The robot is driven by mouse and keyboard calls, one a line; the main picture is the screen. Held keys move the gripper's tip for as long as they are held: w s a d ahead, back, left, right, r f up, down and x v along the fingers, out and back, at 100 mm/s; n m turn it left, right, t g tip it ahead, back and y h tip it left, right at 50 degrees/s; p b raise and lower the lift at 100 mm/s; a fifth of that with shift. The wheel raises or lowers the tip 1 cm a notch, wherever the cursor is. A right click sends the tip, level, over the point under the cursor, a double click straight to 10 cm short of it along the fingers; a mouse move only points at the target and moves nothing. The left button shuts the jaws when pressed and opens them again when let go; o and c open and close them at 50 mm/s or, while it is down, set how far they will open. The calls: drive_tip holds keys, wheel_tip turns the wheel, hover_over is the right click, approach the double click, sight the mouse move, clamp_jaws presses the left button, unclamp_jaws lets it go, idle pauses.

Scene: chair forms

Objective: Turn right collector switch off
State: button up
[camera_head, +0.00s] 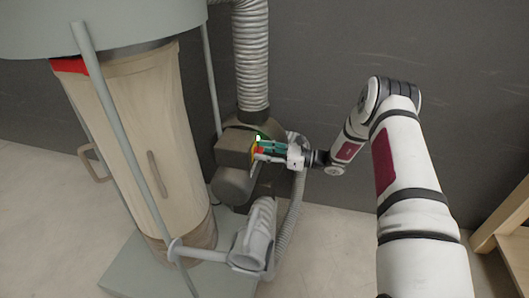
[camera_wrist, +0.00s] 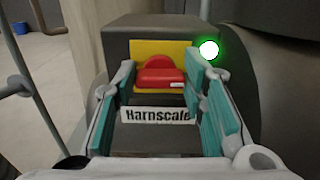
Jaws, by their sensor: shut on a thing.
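The collector switch is a red rotary knob (camera_wrist: 160,77) on a yellow plate (camera_wrist: 145,48), fixed to the dark motor housing (camera_wrist: 150,30). In the head view the housing (camera_head: 233,145) sits beside the dust collector, and my gripper (camera_head: 262,150) reaches it from the right. In the wrist view my gripper (camera_wrist: 160,88), with teal-padded fingers, has its fingertips at the left and right sides of the knob, closed on it. The knob's small white mark points right. A white light with a green glow (camera_wrist: 208,50) shows at the plate's upper right. The fingers hide the plate's lower corners.
The dust collector's beige bag (camera_head: 140,130) hangs between grey poles (camera_head: 110,130) at left. A ribbed hose (camera_head: 250,55) rises above the housing. A grey duct fitting (camera_head: 257,235) is below my gripper. A wooden shelf (camera_head: 505,225) stands at far right.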

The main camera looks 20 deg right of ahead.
drive_tip(key=shift+s+a+f+n+b, duration=0.1)
drive_tip(key=shift+n+b, duration=0.9)
drive_tip(key=shift+n, duration=1.95)
drive_tip(key=shift+s+d+f+n+b, duration=0.1)
drive_tip(key=shift+n+b, duration=0.95)
drive_tip(key=shift+n, duration=1.85)
drive_tip(key=shift+s+a+f+n+b, duration=0.1)
drive_tip(key=shift+n+b, duration=0.9)
drive_tip(key=shift+n, duration=1.95)
drive_tip(key=o, duration=1.2)
drive_tip(key=shift+w, duration=0.1)
drive_tip(key=shift+c, duration=0.2)
drive_tip(key=v, duration=1.2)
